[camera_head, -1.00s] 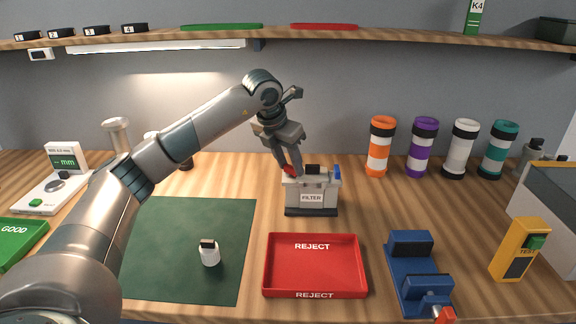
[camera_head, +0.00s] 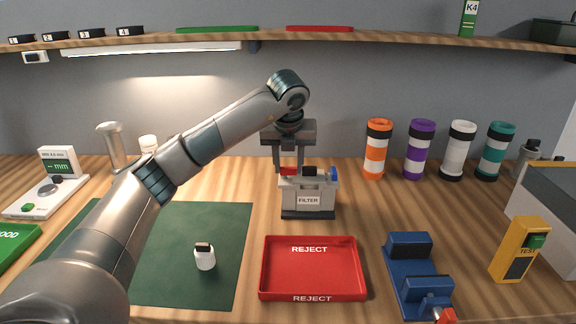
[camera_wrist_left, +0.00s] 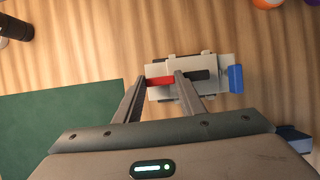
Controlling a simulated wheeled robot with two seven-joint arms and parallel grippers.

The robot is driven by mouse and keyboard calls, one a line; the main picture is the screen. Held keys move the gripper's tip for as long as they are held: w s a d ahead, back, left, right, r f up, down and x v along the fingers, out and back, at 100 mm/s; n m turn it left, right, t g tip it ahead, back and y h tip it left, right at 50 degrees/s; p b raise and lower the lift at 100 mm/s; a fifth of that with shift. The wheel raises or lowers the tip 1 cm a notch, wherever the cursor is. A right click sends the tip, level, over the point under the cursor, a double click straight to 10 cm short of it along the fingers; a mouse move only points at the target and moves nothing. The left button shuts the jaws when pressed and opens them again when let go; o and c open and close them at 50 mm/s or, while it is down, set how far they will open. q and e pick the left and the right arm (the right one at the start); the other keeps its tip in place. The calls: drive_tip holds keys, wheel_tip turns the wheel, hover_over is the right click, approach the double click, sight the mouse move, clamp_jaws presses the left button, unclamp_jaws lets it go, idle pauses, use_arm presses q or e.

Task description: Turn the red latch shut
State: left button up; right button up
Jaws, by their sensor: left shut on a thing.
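The red latch (camera_head: 288,171) is on the top left of the grey filter box (camera_head: 309,199), which stands on the wooden bench. In the left wrist view the red latch (camera_wrist_left: 159,82) lies crosswise between the two fingers. My left gripper (camera_head: 288,170) reaches down onto it from above and is shut on it; in the left wrist view the gripper (camera_wrist_left: 160,82) has a finger at each end of the red bar. The filter box also has a black part (camera_wrist_left: 197,75) on top and a blue part (camera_wrist_left: 236,78) on its right side. My right gripper is not in view.
A red reject tray (camera_head: 313,268) lies in front of the filter box. A green mat (camera_head: 190,255) with a small white bottle (camera_head: 204,257) is at left. A blue fixture (camera_head: 412,270) and a yellow tester (camera_head: 518,250) are at right. Striped tubes (camera_head: 420,150) stand behind.

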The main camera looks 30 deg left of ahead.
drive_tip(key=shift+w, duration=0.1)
use_arm(q)
drive_tip(key=o, duration=0.8)
drive_tip(key=shift+o, duration=1.2)
drive_tip(key=shift+s+a+r, duration=0.1)
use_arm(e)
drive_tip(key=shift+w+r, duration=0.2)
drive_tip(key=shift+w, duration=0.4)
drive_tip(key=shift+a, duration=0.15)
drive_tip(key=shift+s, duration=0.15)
